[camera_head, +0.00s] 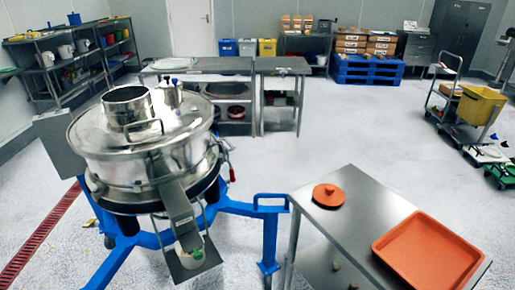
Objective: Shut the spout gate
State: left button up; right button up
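The powder sifter (145,140) is a round steel drum with a domed lid and a short open inlet collar (127,106) on top. It stands on a blue frame at the left. Its spout (177,213) slopes down from the drum's front toward a small white and green container (192,252) on a steel shelf. A lever with a red grip (231,172) stands at the drum's right side. I cannot make out a separate gate on the spout, or whether it is open. Neither of my grippers is in view.
A steel table (345,235) at the right front bears an orange round lid (328,196) and an orange tray (428,254). A blue frame post (269,235) stands between sifter and table. Behind are steel benches (205,66). The floor at centre right is clear.

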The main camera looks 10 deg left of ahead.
aim_at(191, 241)
jog(key=j+u, duration=0.15)
jog(key=u, duration=0.75)
